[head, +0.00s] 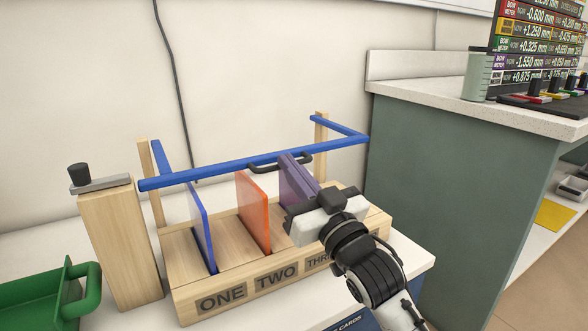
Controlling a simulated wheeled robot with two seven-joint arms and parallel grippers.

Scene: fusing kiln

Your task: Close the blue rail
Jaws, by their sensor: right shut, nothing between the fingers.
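The blue rail (220,169) is a U-shaped bar. Its side arms meet two wooden posts at the back, and its long front bar passes above a wooden rack (235,236). A black handle (262,168) is fixed on the front bar. At its left end, the bar lies apart from a wooden block with a grey latch plate (100,185). My right gripper (300,209) is shut and empty, just below and right of the handle, in front of a purple panel (297,178). Its fingertips are partly hidden, so contact is unclear. My left gripper is out of view.
A blue panel (202,228) and an orange panel (253,212) stand in the rack's slots marked ONE and TWO. A green bin (40,300) is at the lower left. A grey-green counter (460,165) stands to the right. The wall is behind.

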